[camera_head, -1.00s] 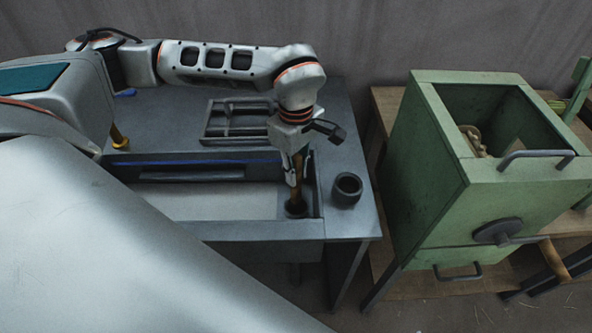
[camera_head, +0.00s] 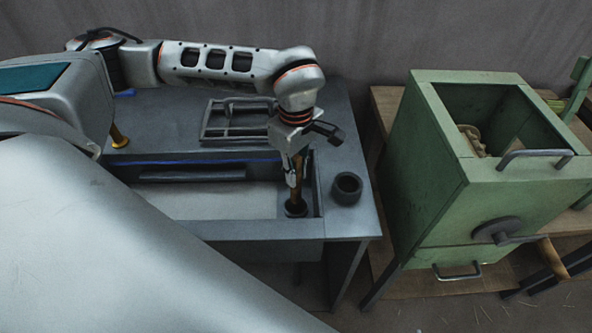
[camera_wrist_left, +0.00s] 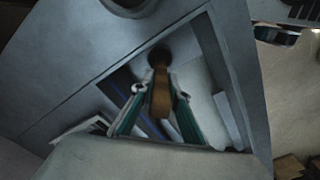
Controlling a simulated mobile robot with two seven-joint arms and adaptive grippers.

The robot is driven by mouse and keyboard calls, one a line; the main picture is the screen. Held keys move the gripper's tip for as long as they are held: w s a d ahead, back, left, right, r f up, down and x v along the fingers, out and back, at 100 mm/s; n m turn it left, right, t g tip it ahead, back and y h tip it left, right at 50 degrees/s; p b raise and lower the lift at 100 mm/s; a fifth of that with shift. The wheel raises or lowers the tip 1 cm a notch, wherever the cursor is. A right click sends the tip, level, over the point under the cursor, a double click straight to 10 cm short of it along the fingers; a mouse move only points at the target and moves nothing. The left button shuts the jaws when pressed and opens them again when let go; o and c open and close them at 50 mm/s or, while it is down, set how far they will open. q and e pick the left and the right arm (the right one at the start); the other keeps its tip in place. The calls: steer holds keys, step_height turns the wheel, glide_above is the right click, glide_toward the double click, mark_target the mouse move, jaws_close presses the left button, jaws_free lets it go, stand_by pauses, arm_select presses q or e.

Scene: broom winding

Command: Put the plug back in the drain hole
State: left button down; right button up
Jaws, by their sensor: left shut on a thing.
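The plug has a brown wooden handle (camera_head: 298,190) and a dark round base (camera_head: 296,208). It stands roughly upright at the right end of the sunken basin (camera_head: 232,228) in the grey table. My left gripper (camera_head: 295,178) points down into the basin and is shut on the plug's handle. In the left wrist view the handle (camera_wrist_left: 160,88) lies between the two fingers, with the dark round base (camera_wrist_left: 158,56) beyond it. The drain hole cannot be told apart from the dark base, so I cannot tell whether the plug is seated. My right gripper is not in view.
A dark open ring-shaped cup (camera_head: 347,188) stands on the tabletop just right of the basin. A grey rack (camera_head: 238,118) lies behind the basin. A green crank box (camera_head: 430,190) stands to the right, with a gap between it and the table.

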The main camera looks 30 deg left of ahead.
mark_target(296, 157)
arm_select(q)
steer(key=shift+f, duration=0.3)
steer(key=c, duration=2.2)
jaws_free()
steer(key=shift+c, duration=0.2)
steer(key=shift+r+p, duration=0.75)
steer(key=shift+r, duration=0.45)
steer(key=shift+r+p, duration=0.9)
steer(key=shift+r, duration=0.3)
steer(key=shift+r+p, duration=1.5)
steer(key=shift+r, duration=0.55)
steer(key=shift+r+p, duration=0.75)
steer(key=shift+r, duration=0.3)
